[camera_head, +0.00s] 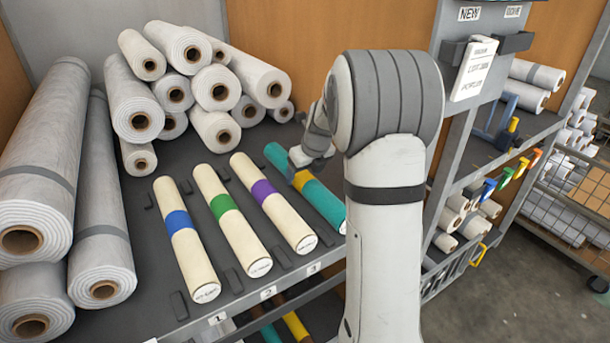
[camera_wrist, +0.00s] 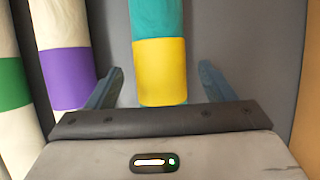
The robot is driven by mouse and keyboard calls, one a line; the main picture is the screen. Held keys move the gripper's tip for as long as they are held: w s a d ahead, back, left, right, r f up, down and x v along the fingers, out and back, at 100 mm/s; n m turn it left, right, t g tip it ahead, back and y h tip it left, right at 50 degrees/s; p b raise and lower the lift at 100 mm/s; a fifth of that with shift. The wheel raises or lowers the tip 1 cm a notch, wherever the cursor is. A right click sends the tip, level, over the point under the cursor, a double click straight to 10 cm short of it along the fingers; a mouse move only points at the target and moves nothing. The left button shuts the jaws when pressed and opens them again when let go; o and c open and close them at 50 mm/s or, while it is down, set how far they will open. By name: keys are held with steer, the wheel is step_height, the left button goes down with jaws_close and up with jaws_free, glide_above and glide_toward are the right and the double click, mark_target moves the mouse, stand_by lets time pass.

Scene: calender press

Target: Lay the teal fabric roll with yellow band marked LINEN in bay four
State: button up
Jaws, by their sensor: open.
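The teal fabric roll (camera_head: 322,204) with a yellow band lies on the dark shelf, to the right of the roll with the purple band. Its near end is close to my arm, and no LINEN marking is readable. My gripper (camera_head: 300,176) is over the yellow band. In the wrist view the teal roll (camera_wrist: 157,18) passes between the fingers of my open gripper (camera_wrist: 158,84), with a gap on each side. The label of the bay under the teal roll is hidden behind my arm.
Cream rolls with blue (camera_head: 178,222), green (camera_head: 222,206) and purple (camera_head: 264,190) bands lie to the left, along the edge labels 1, 2 and 3. Thick white rolls (camera_head: 218,88) are stacked behind. A rack (camera_head: 490,200) with smaller rolls stands at right.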

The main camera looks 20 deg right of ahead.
steer(key=v, duration=0.9)
steer(key=shift+s+r, duration=0.1)
steer(key=shift+r, duration=0.2)
steer(key=s+a+f+n, duration=0.1)
steer(key=s+a+n, duration=0.3)
steer(key=s+n, duration=0.5)
steer(key=s+a+f+n+g, duration=0.1)
steer(key=s+a+n, duration=0.3)
steer(key=s+n, duration=0.5)
steer(key=s+a+f+n+g, duration=0.1)
steer(key=s+a+n, duration=0.4)
steer(key=s+n, duration=0.5)
steer(key=shift+f+n+h, duration=0.25)
steer(key=shift+n+h, duration=0.15)
steer(key=shift+n, duration=2.5)
steer(key=shift+s, duration=0.1)
